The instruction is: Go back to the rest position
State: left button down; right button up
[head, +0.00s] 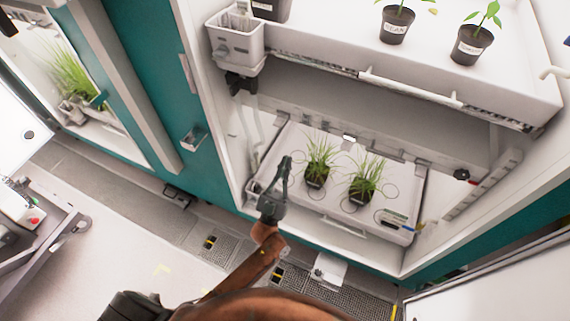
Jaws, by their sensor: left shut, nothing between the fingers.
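My left arm reaches up from the bottom of the head view. Its gripper (284,172) is shut and empty, in front of the left end of the lower tray (272,165) in the growth chamber. Two dark pots with grassy plants stand on that tray: the left grass pot (316,180) and the right grass pot (360,194). The gripper is to the left of the left pot and appears apart from it. My right gripper is not in view.
An upper shelf (520,95) holds labelled pots, including a seedling pot (396,25). A grey bin (236,47) hangs at its left end. A teal chamber wall (165,85) stands left. A cart (40,240) is at far left; the floor (150,255) between is clear.

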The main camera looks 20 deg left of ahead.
pick_arm(q)
jog(key=shift+s, duration=0.1)
dwell(0.5)
notch_tip(320, 180, down, 26)
jog(key=a+m+g+h+p, duration=0.1)
jog(key=m+g+h+p, duration=0.25)
jog(key=g, duration=0.55)
jog(key=s+a+f+g+y+p, duration=0.1)
jog(key=s+a+f+g+p, duration=0.15)
jog(key=s+f, duration=0.6)
jog(key=s+a+f+g+y+p, duration=0.15)
jog(key=s+f+g, duration=0.3)
jog(key=f, duration=0.65)
jog(key=s+a+f+n+g+p, duration=0.1)
jog(key=s+a+f+g, duration=0.2)
jog(key=s, duration=1.2)
jog(key=s+a+f+g+y+p, duration=0.1)
jog(key=s+f+g, duration=0.3)
jog(key=s+f, duration=0.4)
jog(key=s+a+f+n+g+y+p, duration=0.1)
jog(key=s+a+f+g, duration=0.3)
jog(key=s, duration=1.9)
jog(key=shift+a+f+n, duration=0.35)
jog(key=shift+f, duration=0.4)
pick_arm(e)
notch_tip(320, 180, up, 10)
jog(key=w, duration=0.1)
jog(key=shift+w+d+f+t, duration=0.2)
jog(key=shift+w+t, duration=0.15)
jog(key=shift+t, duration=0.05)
